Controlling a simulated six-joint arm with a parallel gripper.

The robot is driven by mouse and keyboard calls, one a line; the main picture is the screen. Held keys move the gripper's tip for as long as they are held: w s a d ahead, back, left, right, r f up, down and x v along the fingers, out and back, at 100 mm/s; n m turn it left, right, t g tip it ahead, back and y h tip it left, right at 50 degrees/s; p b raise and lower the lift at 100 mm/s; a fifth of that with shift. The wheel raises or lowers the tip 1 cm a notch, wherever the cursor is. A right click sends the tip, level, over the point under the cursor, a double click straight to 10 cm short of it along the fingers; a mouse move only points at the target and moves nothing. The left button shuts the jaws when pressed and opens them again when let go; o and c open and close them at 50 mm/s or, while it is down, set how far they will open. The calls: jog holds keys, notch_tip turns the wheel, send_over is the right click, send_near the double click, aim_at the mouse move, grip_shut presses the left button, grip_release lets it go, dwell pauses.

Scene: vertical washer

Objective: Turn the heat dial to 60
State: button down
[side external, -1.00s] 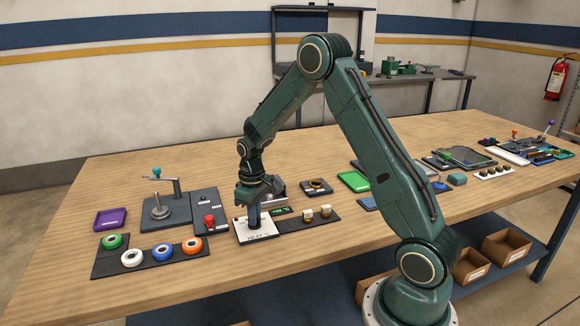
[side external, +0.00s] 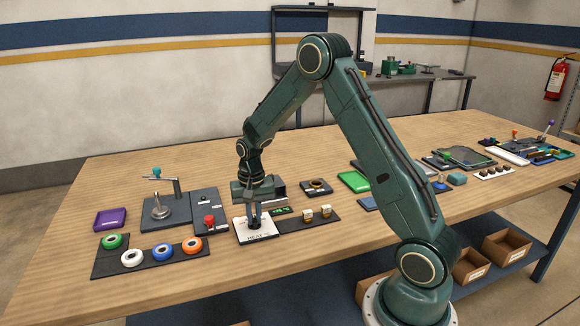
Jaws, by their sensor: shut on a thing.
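The heat dial's white plate (side external: 265,232), with printing along its front edge, lies on the table below my arm. My gripper (side external: 255,222) points straight down over the middle of this plate. Its fingers are shut on the dial's knob, which is mostly hidden by the fingers. The pointer and the scale marks are too small and too covered to read. A small dark display with green characters (side external: 283,210) sits just right of the plate; its figures cannot be read.
To the left are a red knob (side external: 209,221) on a dark panel, a dark press-like fixture (side external: 160,208), colored rings (side external: 163,252) and a purple tray (side external: 110,218). Table front is clear.

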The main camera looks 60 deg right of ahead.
aim_at(254, 219)
jog(key=shift+m, duration=1.1)
jog(key=c, duration=1.5)
grip_release()
jog(key=shift+r, duration=0.1)
notch_tip(254, 219, up, 14)
jog(key=shift+f, duration=0.15)
